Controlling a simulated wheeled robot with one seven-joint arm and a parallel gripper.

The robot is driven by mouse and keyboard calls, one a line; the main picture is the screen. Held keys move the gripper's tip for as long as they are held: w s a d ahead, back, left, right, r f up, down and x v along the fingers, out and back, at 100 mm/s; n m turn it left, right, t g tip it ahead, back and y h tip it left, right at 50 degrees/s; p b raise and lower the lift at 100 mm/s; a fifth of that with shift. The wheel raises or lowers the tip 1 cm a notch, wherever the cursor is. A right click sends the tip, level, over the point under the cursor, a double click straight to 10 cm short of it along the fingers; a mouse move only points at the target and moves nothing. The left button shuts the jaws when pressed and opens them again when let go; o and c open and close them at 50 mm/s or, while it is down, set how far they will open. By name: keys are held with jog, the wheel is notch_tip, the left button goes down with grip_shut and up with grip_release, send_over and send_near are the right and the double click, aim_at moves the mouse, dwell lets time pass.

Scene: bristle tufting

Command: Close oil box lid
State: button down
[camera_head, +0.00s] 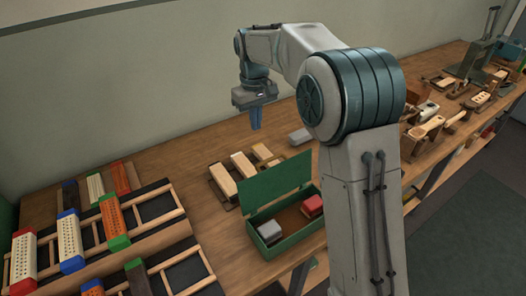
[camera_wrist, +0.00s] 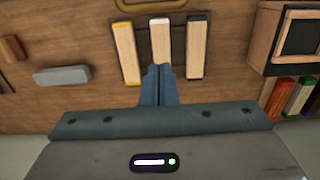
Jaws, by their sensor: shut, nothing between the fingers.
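The green oil box (camera_head: 268,248) stands near the front edge of the workbench in the head view. Its green lid (camera_head: 275,182) stands open, raised up along the back side. Inside the box lie a grey block (camera_head: 270,231) and a red-topped block (camera_head: 312,205). My gripper (camera_head: 256,122) is behind and above the box, over the back part of the bench, with its fingers pointing down. In the wrist view the fingers (camera_wrist: 159,78) are together and hold nothing. I cannot make out the oil box in the wrist view.
Light wooden blocks (camera_head: 222,181) lie behind the box, also seen below my fingers in the wrist view (camera_wrist: 126,53). A grey block (camera_head: 299,137) lies farther back. Racks of perforated coloured blocks (camera_head: 68,240) fill the left. Wooden tools (camera_head: 428,127) crowd the right.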

aim_at(274, 177)
jog(key=s+d+f+p, duration=0.1)
jog(key=s+d+f, duration=0.1)
jog(key=f, duration=0.6)
jog(key=shift+s+f+p, duration=0.3)
jog(key=shift+s+p, duration=0.05)
jog(key=shift+s, duration=0.3)
jog(key=shift+d, duration=0.1)
jog(key=shift+s+b, duration=0.15)
jog(key=shift+b, duration=0.35)
